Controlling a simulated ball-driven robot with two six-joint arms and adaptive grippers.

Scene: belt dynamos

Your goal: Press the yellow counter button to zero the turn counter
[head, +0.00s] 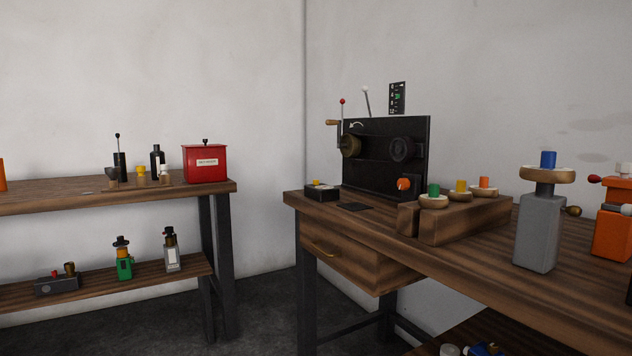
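A small black box (322,194) sits on the right-hand bench near its left end. A small yellow piece (315,182) shows on its top; it looks like a button, but it is too small to tell surely. No turn-counter digits are readable. Behind the box stands a black machine panel (415,172) with a hand crank (333,122), dark round wheels and an orange knob (404,184). Neither of my grippers is in view.
A wooden block (455,226) bears pieces with green, yellow and orange tops. A grey post (538,230) and an orange device (612,236) stand right of it. A dark flat pad (355,207) lies by the black box. A red box (205,165) is on the left bench.

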